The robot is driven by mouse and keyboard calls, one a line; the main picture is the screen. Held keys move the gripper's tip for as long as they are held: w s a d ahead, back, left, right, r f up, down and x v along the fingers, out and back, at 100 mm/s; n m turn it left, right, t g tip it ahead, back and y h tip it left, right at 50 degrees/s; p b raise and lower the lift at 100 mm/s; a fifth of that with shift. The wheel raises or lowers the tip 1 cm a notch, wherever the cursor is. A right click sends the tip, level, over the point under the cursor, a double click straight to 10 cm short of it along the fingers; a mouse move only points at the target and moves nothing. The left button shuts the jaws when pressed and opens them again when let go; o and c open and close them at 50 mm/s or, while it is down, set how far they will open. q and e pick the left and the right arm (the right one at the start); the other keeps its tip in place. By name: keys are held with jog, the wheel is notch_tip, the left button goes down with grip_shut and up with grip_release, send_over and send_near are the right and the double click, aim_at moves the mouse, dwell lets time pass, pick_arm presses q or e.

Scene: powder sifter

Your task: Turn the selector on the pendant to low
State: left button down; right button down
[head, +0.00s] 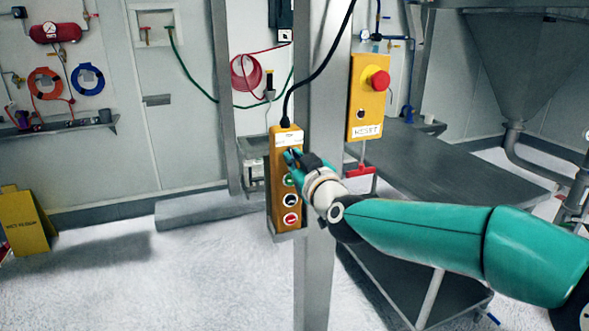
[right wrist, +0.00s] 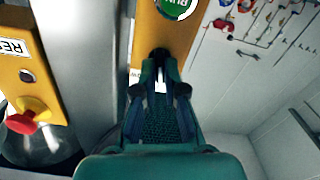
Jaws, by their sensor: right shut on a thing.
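The pendant (head: 277,190) is a tall yellow-orange box hung on a black cable in front of a grey post. A green button, a black-and-white one and a red one run down its lower face. My right gripper (head: 291,156) reaches in from the right at its upper part, above the green button. In the right wrist view the fingers (right wrist: 160,78) are shut on the dark selector knob (right wrist: 160,54) on the yellow pendant face. The fingers hide most of the knob, so its setting cannot be read. My left gripper is not in view.
A yellow box with a red emergency button (head: 375,81) and a RESET label hangs right of the post (head: 322,75). A grey platform (head: 440,165) lies behind my right arm. A yellow floor sign (head: 25,222) stands at left; the pale floor between is clear.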

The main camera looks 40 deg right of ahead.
jog(key=m+b, duration=0.2)
jog(key=m, duration=0.4)
jog(key=m+b, duration=0.3)
jog(key=m, duration=0.2)
jog(key=shift+d+f+m, duration=0.15)
jog(key=shift+f+m, duration=0.05)
jog(key=shift+m, duration=0.2)
dwell(0.3)
jog(key=c, duration=1.2)
grip_release()
jog(key=shift+c, duration=0.2)
jog(key=shift+r, duration=0.1)
jog(key=v, duration=1.2)
